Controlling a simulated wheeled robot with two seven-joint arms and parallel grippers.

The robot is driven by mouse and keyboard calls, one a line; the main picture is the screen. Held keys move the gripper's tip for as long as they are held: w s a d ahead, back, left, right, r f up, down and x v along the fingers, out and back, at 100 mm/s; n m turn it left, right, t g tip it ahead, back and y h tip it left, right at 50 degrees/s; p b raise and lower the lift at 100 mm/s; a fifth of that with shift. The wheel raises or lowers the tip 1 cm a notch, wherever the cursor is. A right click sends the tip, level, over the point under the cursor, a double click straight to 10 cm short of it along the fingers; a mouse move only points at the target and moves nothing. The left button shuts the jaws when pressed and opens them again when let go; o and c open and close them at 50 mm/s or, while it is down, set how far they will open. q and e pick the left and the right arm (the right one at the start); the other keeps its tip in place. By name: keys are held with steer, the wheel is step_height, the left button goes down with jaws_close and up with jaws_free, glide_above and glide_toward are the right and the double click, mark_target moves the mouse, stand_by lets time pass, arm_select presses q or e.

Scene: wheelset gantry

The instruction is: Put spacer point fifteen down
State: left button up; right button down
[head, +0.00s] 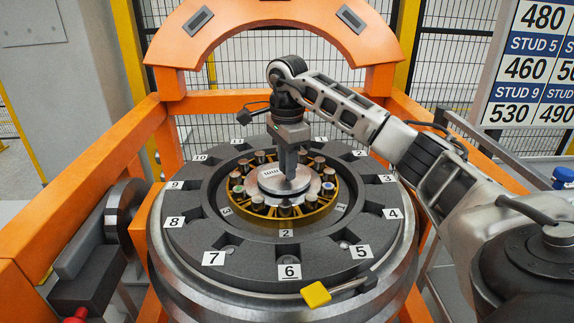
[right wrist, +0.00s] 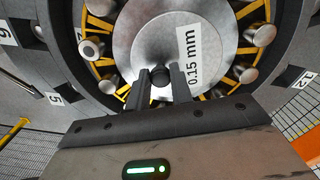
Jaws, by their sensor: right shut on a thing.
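Spacer point fifteen is a round light-grey metal disc (head: 267,184) with a white label, at the centre of the wheel in the head view. In the right wrist view the disc (right wrist: 135,42) reads "0.15 mm" and has a small dark knob (right wrist: 160,76) at its middle. My right gripper (head: 291,178) points down over the disc, its fingers (right wrist: 160,84) shut on the knob. The disc looks level and lies inside the yellow ring (head: 240,212). Whether it touches the surface beneath is hidden. My left gripper is out of view.
Several metal studs (head: 284,208) stand around the disc in the yellow ring. A dark outer ring (head: 235,270) carries numbered tags. A yellow-tagged tool (head: 316,294) lies at its front edge. An orange gantry (head: 280,35) arches behind, and a number board (head: 530,70) stands at right.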

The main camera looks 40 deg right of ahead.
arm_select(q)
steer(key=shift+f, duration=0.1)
arm_select(e)
steer(key=shift+f, duration=0.15)
steer(key=shift+f, duration=0.15)
steer(key=c, duration=1.2)
jaws_free()
steer(key=shift+c, duration=0.2)
arm_select(q)
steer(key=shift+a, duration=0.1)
steer(key=p, duration=0.1)
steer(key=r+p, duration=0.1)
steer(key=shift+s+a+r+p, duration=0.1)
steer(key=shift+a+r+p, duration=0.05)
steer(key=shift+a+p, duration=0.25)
arm_select(e)
step_height(320, 180, up, 12)
